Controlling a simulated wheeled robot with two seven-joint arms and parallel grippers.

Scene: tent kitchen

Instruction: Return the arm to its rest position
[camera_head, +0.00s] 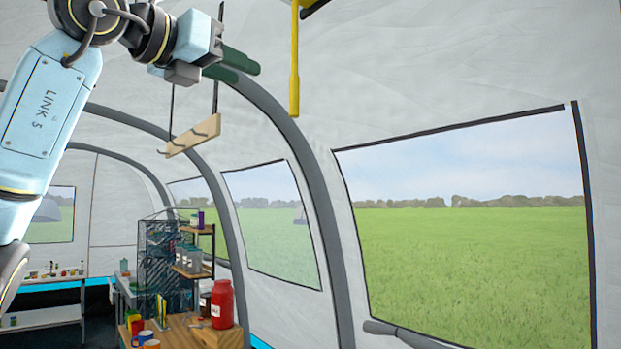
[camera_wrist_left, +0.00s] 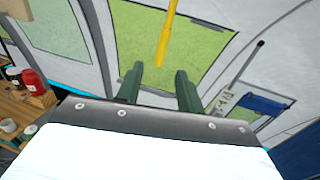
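My left arm comes in from the upper left of the head view, raised high. Its left gripper (camera_head: 247,73) has dark green fingers pointing right, in the air before the tent wall. In the left wrist view the two fingers of the left gripper (camera_wrist_left: 158,82) stand apart with a clear gap and nothing between them. My right arm and right gripper do not show in either view.
A yellow rod (camera_head: 294,65) hangs right of the left gripper. A wooden hook rack (camera_head: 193,136) hangs below it. A wooden counter (camera_head: 180,337) holds a red jar (camera_head: 222,305), with a shelf (camera_head: 195,240) behind. A large window (camera_head: 470,230) fills the right.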

